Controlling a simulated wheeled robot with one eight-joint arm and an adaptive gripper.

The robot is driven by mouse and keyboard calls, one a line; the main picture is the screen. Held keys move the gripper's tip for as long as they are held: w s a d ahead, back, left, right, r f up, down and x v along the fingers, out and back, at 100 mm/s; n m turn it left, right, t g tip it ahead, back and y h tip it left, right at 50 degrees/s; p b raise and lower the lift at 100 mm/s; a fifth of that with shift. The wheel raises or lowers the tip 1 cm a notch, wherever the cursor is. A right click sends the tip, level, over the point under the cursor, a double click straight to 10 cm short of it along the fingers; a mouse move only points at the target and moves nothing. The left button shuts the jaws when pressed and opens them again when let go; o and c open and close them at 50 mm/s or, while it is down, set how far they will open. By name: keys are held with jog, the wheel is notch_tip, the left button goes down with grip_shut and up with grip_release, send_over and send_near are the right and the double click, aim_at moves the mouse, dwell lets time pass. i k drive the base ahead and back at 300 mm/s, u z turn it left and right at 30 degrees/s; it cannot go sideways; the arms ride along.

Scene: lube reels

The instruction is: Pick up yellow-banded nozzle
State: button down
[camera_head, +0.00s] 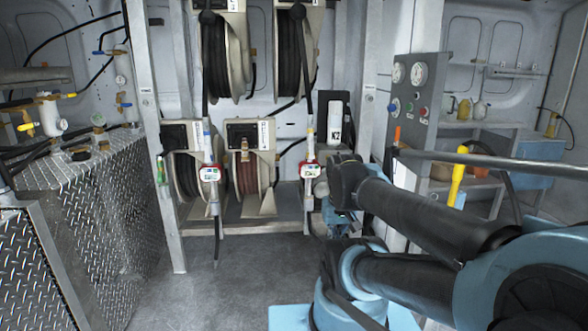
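A hose nozzle (309,169) with a red-and-white meter hangs upright at the centre right, in front of the lower reels. A small yellow mark shows on its hose just above the meter, which looks like the yellow band. A similar nozzle (209,174) hangs to its left, and I see no clear yellow on it. My arm reaches in from the right, and its wrist is close to the right side of the yellow-marked nozzle. My gripper (327,205) seems to be beside that nozzle's lower part. Its fingers are small and mostly hidden by my wrist, so contact and opening are unclear.
Hose reels (225,55) fill the rack behind. A gauge panel (411,95) and a grey rail (480,160) with a yellow handle (457,184) stand right. A diamond-plate tank (100,200) stands left. The floor (220,275) in front is clear.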

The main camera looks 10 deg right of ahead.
aim_at(311, 173)
jog(key=z, duration=0.05)
jog(key=i, duration=1.85)
jog(key=u, duration=0.05)
jog(key=k, duration=1)
jog(key=z, duration=2.4)
